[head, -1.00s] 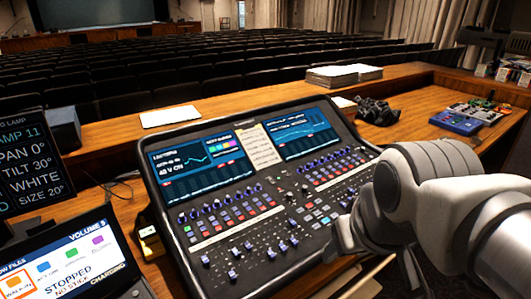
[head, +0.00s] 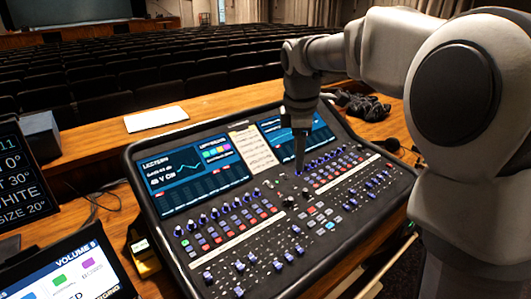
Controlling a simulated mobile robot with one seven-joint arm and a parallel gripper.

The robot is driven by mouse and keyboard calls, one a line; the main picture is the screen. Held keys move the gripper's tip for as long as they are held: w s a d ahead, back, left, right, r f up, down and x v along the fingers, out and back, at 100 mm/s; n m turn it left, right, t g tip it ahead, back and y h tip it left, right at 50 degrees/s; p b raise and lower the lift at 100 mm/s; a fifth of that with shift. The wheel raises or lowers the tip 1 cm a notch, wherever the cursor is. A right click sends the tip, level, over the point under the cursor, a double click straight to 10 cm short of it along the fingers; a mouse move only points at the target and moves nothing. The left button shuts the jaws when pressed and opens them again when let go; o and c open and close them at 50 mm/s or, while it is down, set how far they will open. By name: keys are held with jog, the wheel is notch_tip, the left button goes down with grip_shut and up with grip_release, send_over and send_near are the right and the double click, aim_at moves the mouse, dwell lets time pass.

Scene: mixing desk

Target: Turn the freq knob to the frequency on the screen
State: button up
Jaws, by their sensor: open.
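The mixing desk (head: 168,238) lies tilted on the wooden counter. Its left screen (head: 190,178) reads LECTERN and 48 V ON, with a curve; the smaller text is too blurred to read. Its right screen (head: 322,137) is partly hidden behind my gripper. My gripper (head: 300,168) is open and points down over the middle of the desk, at the lower left of the right screen. Small dark knobs (head: 289,203) sit just below its tips. I cannot tell whether the tips touch anything, or which knob is the freq knob, as no label is legible.
Rows of knobs, buttons and faders cover the desk around my gripper. A tablet (head: 70,275) and a dark text display (head: 20,180) stand at the left. A white sheet (head: 156,118) lies behind the desk. Black cables (head: 362,105) lie behind right.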

jog(key=w+d+f+n+y, duration=0.1)
jog(key=w+d+f+n, duration=0.1)
jog(key=w+f+n, duration=0.5)
jog(key=m+g+b, duration=0.1)
jog(key=b, duration=0.1)
send_near(290, 198)
jog(key=f, duration=0.8)
jog(key=shift+w+f, duration=0.35)
jog(key=shift+w, duration=0.05)
grip_shut()
